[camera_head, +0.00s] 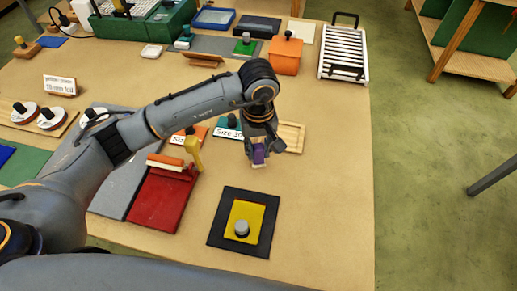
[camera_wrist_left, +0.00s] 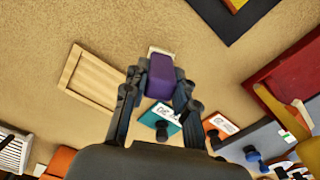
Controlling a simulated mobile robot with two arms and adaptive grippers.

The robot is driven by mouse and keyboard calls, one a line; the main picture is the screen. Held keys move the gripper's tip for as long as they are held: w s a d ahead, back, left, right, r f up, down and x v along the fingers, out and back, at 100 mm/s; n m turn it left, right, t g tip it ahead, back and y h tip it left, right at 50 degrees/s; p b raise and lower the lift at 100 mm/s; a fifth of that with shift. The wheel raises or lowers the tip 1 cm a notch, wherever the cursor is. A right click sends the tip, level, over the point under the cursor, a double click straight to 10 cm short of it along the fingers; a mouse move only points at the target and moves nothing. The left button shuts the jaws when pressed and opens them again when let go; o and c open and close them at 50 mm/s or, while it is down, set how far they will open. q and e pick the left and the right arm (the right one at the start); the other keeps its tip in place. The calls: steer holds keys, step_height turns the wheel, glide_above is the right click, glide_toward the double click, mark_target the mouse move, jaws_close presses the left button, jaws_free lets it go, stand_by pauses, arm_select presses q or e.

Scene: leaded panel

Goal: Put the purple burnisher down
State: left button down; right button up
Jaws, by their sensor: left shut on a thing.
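My left gripper (camera_head: 259,148) is shut on the purple burnisher (camera_head: 258,156), which points down with a pale end at its bottom. In the left wrist view the purple burnisher (camera_wrist_left: 161,76) sits between the two fingers of my left gripper (camera_wrist_left: 160,92). It is over bare table, just left of and in front of a shallow wooden tray (camera_head: 296,138) in the head view. The tray also shows in the left wrist view (camera_wrist_left: 72,70), empty where visible. I cannot tell whether the burnisher's end touches the table. My right gripper is not in view.
A black mat (camera_head: 262,243) with a yellow sheet and a grey-knobbed piece lies in front. Labelled orange and teal blocks (camera_wrist_left: 162,122) stand close by. Bare table (camera_head: 335,190) is free at right.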

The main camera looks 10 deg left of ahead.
arm_select(q)
steer(key=shift+f, duration=0.85)
steer(key=shift+f, duration=0.2)
steer(key=c, duration=1.1)
jaws_free()
steer(key=shift+o, duration=0.2)
steer(key=shift+r, duration=0.1)
